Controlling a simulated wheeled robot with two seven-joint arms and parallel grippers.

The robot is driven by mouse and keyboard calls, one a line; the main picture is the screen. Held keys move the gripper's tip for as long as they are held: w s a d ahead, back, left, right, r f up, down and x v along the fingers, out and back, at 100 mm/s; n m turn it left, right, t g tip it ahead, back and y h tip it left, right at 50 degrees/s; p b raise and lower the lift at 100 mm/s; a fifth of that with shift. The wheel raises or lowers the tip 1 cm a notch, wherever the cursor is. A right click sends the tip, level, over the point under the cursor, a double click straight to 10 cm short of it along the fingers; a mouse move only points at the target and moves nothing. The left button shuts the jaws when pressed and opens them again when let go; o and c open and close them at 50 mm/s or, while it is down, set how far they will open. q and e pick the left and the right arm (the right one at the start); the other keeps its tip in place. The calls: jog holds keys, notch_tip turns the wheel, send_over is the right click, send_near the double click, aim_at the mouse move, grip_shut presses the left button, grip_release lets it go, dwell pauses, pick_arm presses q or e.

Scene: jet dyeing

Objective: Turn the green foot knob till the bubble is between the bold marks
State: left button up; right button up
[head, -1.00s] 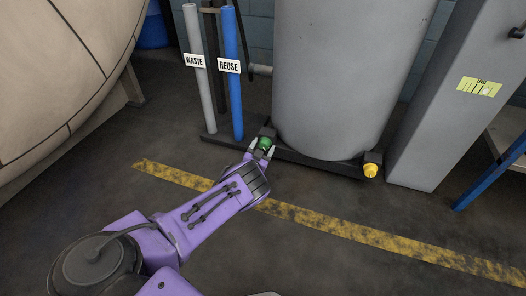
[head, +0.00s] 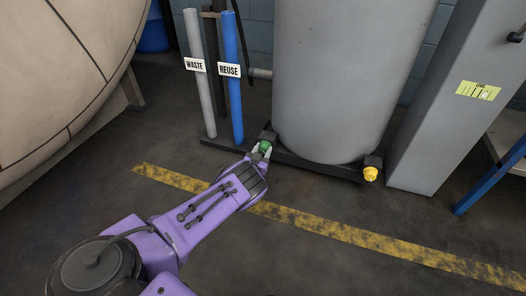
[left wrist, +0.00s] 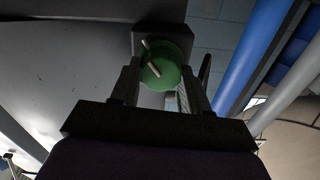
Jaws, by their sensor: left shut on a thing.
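The green foot knob (head: 265,147) sits at the left front corner of the grey tank's (head: 330,80) dark base. My left gripper (head: 261,152) is at the knob, shut on it. In the left wrist view the green knob (left wrist: 162,66) shows between the two fingers (left wrist: 160,88), with pale bars across its face. A yellow-green level label (head: 478,90) with dark marks is on the grey column at the right; the bubble is too small to make out. My right gripper is not in view.
A yellow knob (head: 370,174) is at the base's right corner. A grey WASTE pipe (head: 199,90) and a blue REUSE pipe (head: 233,95) stand left of the tank. A yellow floor stripe (head: 340,232) crosses in front; the floor there is clear.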

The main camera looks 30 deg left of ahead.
pick_arm(q)
jog(key=n, duration=0.4)
jog(key=shift+a, duration=0.15)
jog(key=n, duration=0.5)
jog(key=shift+s+f, duration=0.1)
jog(key=shift+f, duration=0.05)
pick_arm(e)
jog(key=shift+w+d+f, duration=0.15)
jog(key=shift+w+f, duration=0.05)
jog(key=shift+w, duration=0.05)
pick_arm(q)
jog(key=n+b, duration=0.1)
jog(key=n, duration=0.3)
jog(key=shift+f, duration=0.1)
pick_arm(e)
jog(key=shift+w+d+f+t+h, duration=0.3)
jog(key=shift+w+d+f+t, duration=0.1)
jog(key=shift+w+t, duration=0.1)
pick_arm(q)
jog(key=shift+n+b, duration=0.55)
jog(key=shift+n, duration=1.85)
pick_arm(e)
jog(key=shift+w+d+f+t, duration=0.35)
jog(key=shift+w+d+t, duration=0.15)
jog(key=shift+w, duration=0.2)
pick_arm(q)
jog(key=o, duration=1.1)
jog(key=shift+c, duration=0.2)
